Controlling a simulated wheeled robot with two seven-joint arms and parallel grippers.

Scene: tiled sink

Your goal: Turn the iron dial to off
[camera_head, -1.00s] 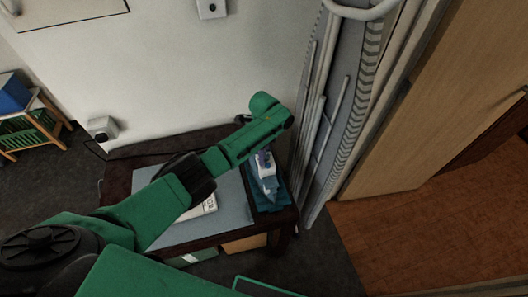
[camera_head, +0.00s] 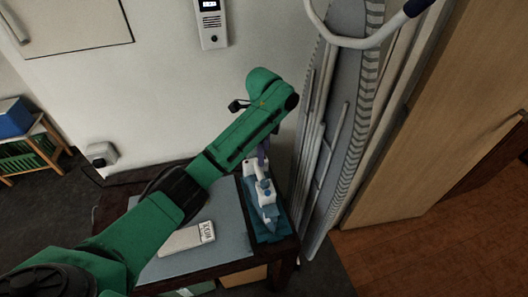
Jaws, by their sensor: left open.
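The iron (camera_head: 267,198) is white and blue. It rests on a teal cloth (camera_head: 272,232) at the right end of the low dark table. Blue parts show on its upper side, but I cannot make out the dial or its setting. My left arm reaches in from the lower left over the table. My left gripper (camera_head: 239,105) shows only as a small dark part beside the wrist, mostly hidden behind the green links. It is open, above and to the left of the iron, apparently not touching it. My right gripper is not in view.
A flat white box (camera_head: 187,239) lies on the blue-grey top of the table (camera_head: 232,217). An ironing board (camera_head: 345,110) leans upright just right of the iron. A wooden door (camera_head: 430,110) stands further right. A wall intercom (camera_head: 211,24) hangs above.

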